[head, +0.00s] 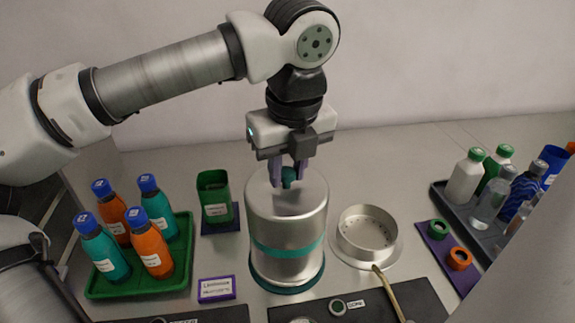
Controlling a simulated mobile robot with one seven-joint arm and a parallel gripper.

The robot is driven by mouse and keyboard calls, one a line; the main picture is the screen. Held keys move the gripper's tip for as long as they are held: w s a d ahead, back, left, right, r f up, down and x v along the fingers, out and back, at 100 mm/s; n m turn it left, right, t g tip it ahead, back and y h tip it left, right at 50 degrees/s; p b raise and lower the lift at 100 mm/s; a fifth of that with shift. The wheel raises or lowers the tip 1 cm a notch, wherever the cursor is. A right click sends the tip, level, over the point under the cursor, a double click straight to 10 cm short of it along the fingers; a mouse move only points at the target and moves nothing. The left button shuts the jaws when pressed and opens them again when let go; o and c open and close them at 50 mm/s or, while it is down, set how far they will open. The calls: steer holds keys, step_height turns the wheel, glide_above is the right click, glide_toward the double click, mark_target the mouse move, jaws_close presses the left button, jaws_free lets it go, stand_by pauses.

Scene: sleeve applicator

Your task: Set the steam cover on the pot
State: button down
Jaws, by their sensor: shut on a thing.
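The steam cover (286,220) is a tall brushed-metal cylinder with a teal band and a dark teal knob on its top. It stands upright at the centre of the head view, over a round teal base. My gripper (288,179) points straight down above it, its purple fingers shut on the knob. The pot (365,254) appears to be the shallow round metal dish with small holes in its floor, just right of the cover. It is open on top. Whether a small gap lies under the cover, I cannot tell.
A green tray (180,287) with several bottles and a green bin (214,200) stand left. A purple-edged label (216,289) lies in front. A thin pipe (388,290) runs from the dish. A purple mat (440,253) with rings and a grey bottle tray (450,212) lie right.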

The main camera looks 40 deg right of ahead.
steer(key=shift+f+b, duration=0.45)
steer(key=shift+f, duration=0.15)
steer(key=c, duration=0.6)
jaws_free()
steer(key=shift+r, duration=0.15)
steer(key=shift+r+p, duration=1.9)
steer(key=shift+r, duration=1)
